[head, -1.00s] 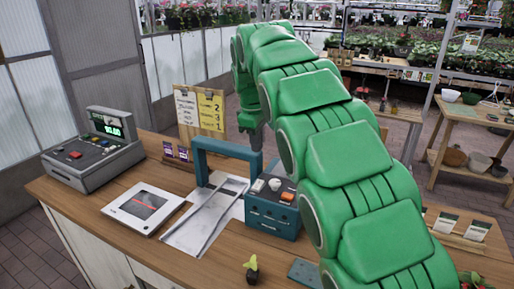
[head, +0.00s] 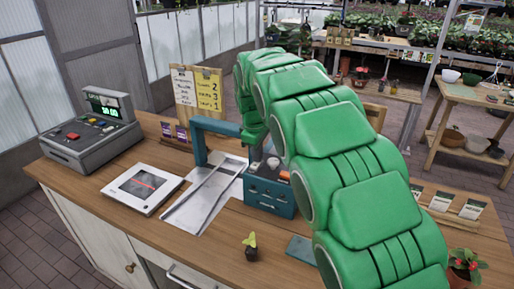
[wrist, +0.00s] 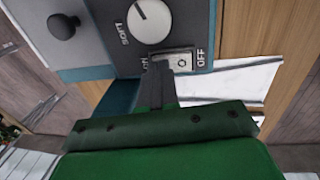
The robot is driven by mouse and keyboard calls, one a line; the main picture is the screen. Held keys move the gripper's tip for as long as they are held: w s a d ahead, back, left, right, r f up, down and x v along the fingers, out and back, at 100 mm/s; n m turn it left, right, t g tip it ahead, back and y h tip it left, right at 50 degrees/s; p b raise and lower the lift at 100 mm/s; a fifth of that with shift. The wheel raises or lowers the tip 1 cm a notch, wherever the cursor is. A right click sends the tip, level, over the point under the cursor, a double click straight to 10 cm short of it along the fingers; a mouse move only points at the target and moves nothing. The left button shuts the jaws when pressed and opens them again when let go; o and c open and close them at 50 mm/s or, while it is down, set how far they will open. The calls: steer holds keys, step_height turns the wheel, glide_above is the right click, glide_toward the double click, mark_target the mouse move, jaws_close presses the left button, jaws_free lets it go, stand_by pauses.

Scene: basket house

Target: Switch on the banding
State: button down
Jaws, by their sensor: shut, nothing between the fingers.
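The banding machine is a teal arch (head: 196,140) joined to a teal control box (head: 268,196) on the wooden counter. In the wrist view its grey panel (wrist: 105,35) carries a white dial (wrist: 150,20), a black knob (wrist: 63,26) and a light rocker switch (wrist: 184,60) between ON and OFF marks. My gripper (wrist: 162,70) is shut and empty, its tips at the ON end of the switch and partly covering it. I cannot tell whether they touch it or which way the rocker sits. In the head view my gripper (head: 257,152) is low over the box, partly hidden by my arm.
A cash register (head: 92,138) and a white scanner plate (head: 142,187) stand to the left. A clipboard sign (head: 198,95) stands behind. A small potted plant (head: 250,248) and a teal pad (head: 301,248) are in front of the box.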

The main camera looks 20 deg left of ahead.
steer(key=shift+f, duration=0.2)
stand_by(0.3)
steer(key=shift+f, duration=0.1)
steer(key=shift+s, duration=0.15)
steer(key=shift+s+r, duration=0.25)
steer(key=shift+s, duration=0.35)
steer(key=shift+r, duration=0.1)
step_height(320, 180, up, 14)
steer(key=s, duration=0.2)
stand_by(0.7)
steer(key=shift+f, duration=0.2)
